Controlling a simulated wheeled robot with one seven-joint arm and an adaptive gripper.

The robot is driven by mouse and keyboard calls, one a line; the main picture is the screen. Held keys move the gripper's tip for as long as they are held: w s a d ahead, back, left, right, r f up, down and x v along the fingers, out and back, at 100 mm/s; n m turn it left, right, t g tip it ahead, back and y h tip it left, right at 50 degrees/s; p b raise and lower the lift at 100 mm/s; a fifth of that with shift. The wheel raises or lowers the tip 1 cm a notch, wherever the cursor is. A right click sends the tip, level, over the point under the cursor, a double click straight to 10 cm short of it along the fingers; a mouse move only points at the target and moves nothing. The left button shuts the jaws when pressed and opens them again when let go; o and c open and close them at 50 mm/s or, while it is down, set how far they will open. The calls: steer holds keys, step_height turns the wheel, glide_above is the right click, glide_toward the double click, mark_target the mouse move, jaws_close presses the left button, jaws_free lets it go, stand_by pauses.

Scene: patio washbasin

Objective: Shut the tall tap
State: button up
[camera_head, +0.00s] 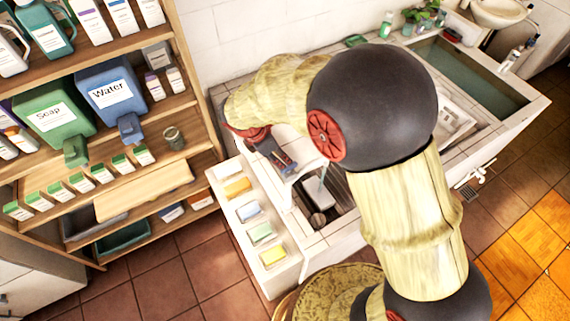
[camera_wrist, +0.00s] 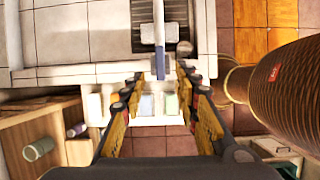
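In the wrist view, a slim pale upright bar with a blue end (camera_wrist: 159,45), probably part of the tall tap, stands in line with the gap between my fingertips. I cannot tell whether it is a lever or a spout, or how far it turns. My gripper (camera_wrist: 159,78) is open, its yellow and black fingers on either side of the gap with nothing clearly held. In the head view, my gripper (camera_head: 284,164) hangs over the near left end of the basin, beside a pale bent piece (camera_head: 310,166) that may be the tap. My arm hides much of it.
The basin counter (camera_head: 315,240) has a dark sink opening (camera_head: 342,190). A white tray (camera_head: 228,192) with several coloured blocks lies at its left end. A wooden shelf (camera_head: 135,185) of bottles and jugs stands close on the left. A water-filled trough (camera_head: 465,75) is at the right.

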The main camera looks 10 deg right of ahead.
mark_target(288, 166)
steer(key=shift+p+x, duration=0.45)
steer(key=shift+x, duration=3.35)
steer(key=c, duration=0.3)
steer(key=shift+a, duration=0.1)
steer(key=c, duration=0.4)
jaws_close()
